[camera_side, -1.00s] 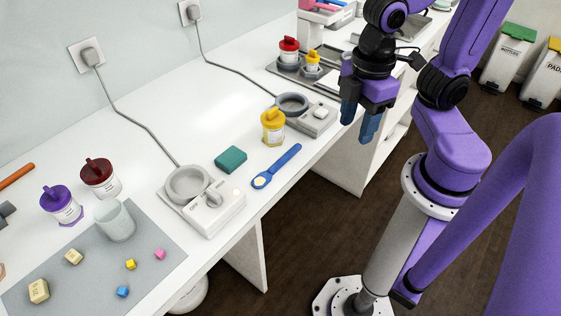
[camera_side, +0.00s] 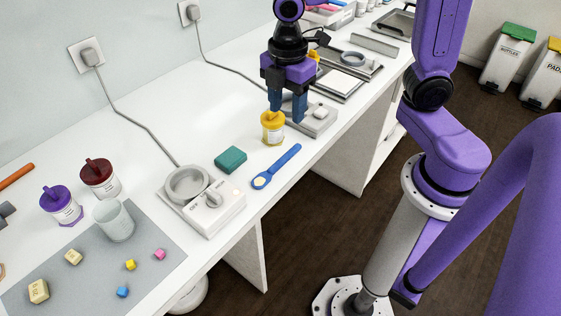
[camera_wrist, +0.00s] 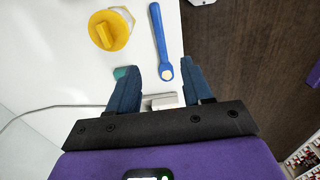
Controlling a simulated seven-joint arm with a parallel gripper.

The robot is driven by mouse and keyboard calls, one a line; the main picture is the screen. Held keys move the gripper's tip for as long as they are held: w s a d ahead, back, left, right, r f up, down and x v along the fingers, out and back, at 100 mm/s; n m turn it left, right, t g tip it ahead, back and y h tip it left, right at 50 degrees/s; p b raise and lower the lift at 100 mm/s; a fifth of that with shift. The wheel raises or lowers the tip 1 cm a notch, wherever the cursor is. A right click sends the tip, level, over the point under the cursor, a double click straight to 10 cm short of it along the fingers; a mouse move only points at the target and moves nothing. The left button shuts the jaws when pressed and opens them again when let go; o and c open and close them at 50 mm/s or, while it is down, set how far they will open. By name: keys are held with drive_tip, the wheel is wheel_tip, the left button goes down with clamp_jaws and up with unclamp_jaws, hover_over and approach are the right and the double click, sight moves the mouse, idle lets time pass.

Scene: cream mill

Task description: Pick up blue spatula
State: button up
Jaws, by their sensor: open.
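The blue spatula (camera_side: 276,168) lies on the white bench near its front edge, with a cream-coloured blob in its round end. It also shows in the wrist view (camera_wrist: 160,38), ahead of my fingers and roughly between their lines. My gripper (camera_side: 287,114) is open and empty, above the bench behind the yellow-lidded jar in the side view. In the wrist view my gripper (camera_wrist: 161,75) has its two blue fingers apart, with nothing between them. The spatula is apart from both fingers.
The yellow-lidded jar (camera_side: 273,128) stands close beside the spatula, with a teal block (camera_side: 230,160) to its left. A white device with a grey ring (camera_side: 185,184) stands in front. Another device (camera_side: 318,119) is near my fingers. The bench's front edge is close.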

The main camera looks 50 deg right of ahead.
hover_over(287, 154)
drive_tip(key=f, duration=0.8)
drive_tip(key=shift+s+a, duration=0.1)
drive_tip(key=shift+a, duration=0.1)
drive_tip(key=shift+d+f, duration=0.2)
drive_tip(key=shift+f, duration=2.4)
clamp_jaws()
